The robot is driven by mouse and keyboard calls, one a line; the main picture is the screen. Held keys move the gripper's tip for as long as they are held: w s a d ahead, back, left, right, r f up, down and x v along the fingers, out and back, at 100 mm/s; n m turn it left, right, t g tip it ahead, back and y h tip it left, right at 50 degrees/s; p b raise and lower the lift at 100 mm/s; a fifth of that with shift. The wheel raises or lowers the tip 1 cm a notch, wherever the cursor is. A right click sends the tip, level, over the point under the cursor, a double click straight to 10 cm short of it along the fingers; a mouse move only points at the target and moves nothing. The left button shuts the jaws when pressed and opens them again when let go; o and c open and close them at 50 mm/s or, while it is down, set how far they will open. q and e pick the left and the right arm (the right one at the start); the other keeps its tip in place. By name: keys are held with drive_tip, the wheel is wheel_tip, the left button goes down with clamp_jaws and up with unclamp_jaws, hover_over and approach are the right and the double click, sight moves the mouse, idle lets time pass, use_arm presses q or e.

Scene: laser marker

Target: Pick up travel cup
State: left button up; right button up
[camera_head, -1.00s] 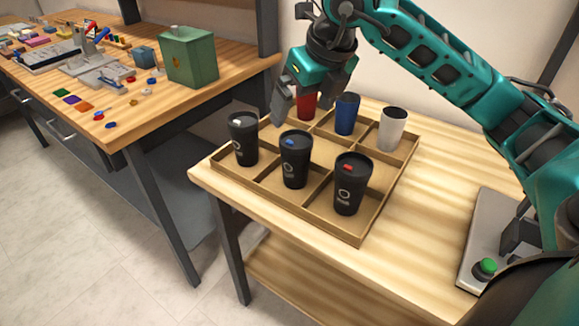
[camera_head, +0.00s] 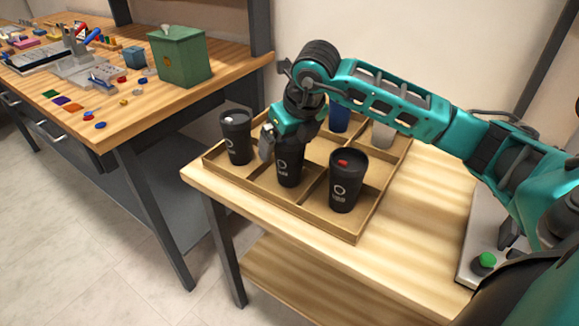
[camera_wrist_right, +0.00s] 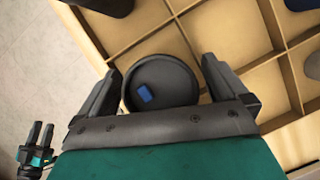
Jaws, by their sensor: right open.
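The middle travel cup (camera_head: 289,170) of the front row is black and stands upright in a tray compartment. Its black lid with a blue tab shows in the right wrist view (camera_wrist_right: 168,78). My right gripper (camera_head: 284,142) is over its top, open, with one finger on each side of the lid in the right wrist view (camera_wrist_right: 162,70). A small gap shows beside the lid on the right; contact is unclear. The cup's top is hidden in the head view. My left gripper (camera_wrist_right: 38,140) shows small at the lower left of the wrist view, apart from the cups; its opening is unclear.
The divided wooden tray (camera_head: 338,225) also holds a black white-tabbed cup (camera_head: 237,138), a black red-tabbed cup (camera_head: 347,180), a partly hidden blue cup (camera_head: 339,118) and a white cup (camera_head: 382,135). A grey device with a green button (camera_head: 485,262) stands at right.

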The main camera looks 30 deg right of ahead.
drive_tip(key=shift+f, duration=0.1)
drive_tip(key=c, duration=0.7)
drive_tip(key=shift+w, duration=0.1)
